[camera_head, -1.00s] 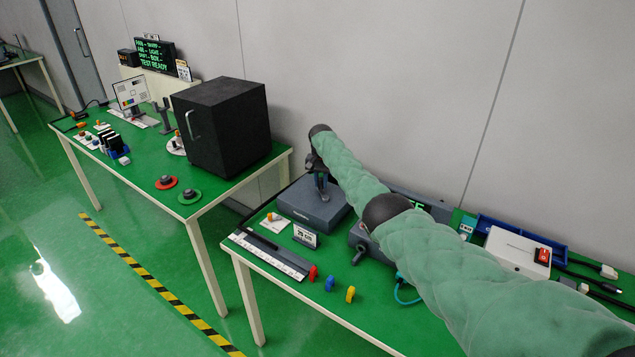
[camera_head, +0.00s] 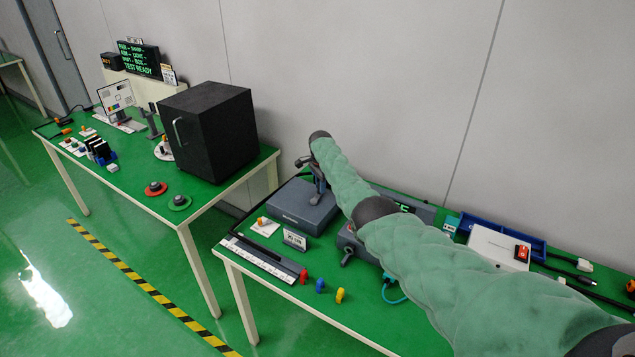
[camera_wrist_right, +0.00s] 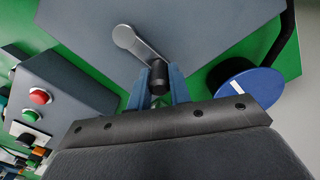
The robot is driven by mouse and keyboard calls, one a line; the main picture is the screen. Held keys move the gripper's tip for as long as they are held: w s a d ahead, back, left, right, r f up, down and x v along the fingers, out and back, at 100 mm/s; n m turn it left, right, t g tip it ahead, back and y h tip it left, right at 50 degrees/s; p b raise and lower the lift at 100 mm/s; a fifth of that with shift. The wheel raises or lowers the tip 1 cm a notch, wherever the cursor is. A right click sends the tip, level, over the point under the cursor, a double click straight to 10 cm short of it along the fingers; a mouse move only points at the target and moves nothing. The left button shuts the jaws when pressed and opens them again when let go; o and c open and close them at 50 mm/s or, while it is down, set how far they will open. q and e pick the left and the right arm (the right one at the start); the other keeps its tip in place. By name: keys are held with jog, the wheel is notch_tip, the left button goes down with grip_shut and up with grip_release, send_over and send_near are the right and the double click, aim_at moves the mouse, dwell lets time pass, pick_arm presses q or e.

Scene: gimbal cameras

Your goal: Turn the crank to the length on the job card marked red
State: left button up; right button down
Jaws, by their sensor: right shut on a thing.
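My right gripper (camera_head: 317,188) is over a dark grey box (camera_head: 292,211) on the near table. In the right wrist view, its two blue fingers (camera_wrist_right: 162,88) are shut on the black knob (camera_wrist_right: 158,74) of a crank. The crank's silver arm (camera_wrist_right: 136,42) runs from the knob up and left to its pivot on the box's grey top (camera_wrist_right: 205,25). A small white card (camera_head: 294,240) stands in front of the box; its print is too small to read surely. My left gripper is out of view.
A white rule strip (camera_head: 262,263) lies at the table's left end, near red (camera_head: 304,276), blue (camera_head: 320,286) and yellow (camera_head: 340,295) pieces. The wrist view shows a button box (camera_wrist_right: 62,100) and a blue disc (camera_wrist_right: 252,88) beside the crank box.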

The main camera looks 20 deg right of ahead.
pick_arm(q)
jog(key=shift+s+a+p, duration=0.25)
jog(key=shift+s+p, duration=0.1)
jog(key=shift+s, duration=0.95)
pick_arm(e)
jog(key=shift+s+d+r+m, duration=0.2)
jog(key=shift+d+m, duration=0.1)
jog(key=shift+m, duration=0.5)
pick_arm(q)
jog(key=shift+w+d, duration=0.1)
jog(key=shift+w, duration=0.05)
pick_arm(e)
jog(key=c, duration=1.4)
grip_release()
jog(key=shift+o, duration=0.5)
jog(key=shift+s, duration=0.1)
jog(key=shift+f, duration=0.1)
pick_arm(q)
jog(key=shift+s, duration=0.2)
